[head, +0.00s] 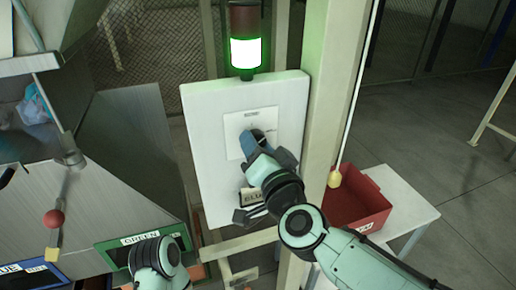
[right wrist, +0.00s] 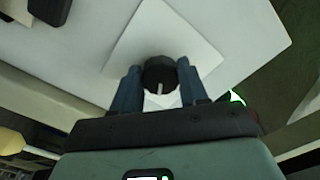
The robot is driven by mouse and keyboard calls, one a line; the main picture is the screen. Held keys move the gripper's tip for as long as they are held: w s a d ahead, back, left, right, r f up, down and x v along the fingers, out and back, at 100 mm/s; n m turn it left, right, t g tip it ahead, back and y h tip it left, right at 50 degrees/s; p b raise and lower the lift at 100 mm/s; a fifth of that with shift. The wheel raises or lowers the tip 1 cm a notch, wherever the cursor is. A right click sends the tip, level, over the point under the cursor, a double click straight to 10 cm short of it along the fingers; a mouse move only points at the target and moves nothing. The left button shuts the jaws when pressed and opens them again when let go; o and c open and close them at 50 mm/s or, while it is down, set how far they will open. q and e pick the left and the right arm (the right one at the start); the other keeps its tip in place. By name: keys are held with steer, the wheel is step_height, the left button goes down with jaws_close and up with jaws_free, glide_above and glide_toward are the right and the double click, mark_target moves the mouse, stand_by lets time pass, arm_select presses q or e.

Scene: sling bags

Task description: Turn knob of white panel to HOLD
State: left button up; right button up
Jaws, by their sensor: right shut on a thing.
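The white panel (head: 205,130) stands upright on a post, with a paler square label plate (head: 236,122) on its face. The small print on the plate is too blurred to read. The black knob (right wrist: 159,72) sits at the plate's middle; in the head view it is mostly hidden by my gripper. My right gripper (right wrist: 160,88) is closed around the knob, one blue finger on each side. The knob's white pointer line points toward the bottom of the right wrist view. My left gripper is not visible; only part of my left arm shows at the bottom of the head view.
A lit green signal lamp (head: 245,52) stands above the panel. A cord with a yellow end (head: 334,179) hangs right of the post. A red bin (head: 357,202) sits on a white table. Grey chutes fill the left.

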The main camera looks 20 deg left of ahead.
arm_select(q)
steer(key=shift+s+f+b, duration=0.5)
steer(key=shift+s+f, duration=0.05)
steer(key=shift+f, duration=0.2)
arm_select(e)
steer(key=m, duration=0.6)
steer(key=shift+r, duration=0.1)
steer(key=shift+m, duration=0.4)
steer(key=o, duration=1.1)
steer(key=shift+c, duration=0.2)
steer(key=shift+s, duration=0.15)
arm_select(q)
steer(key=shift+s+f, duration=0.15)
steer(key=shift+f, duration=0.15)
arm_select(e)
steer(key=v, duration=1.3)
steer(key=shift+d, duration=0.1)
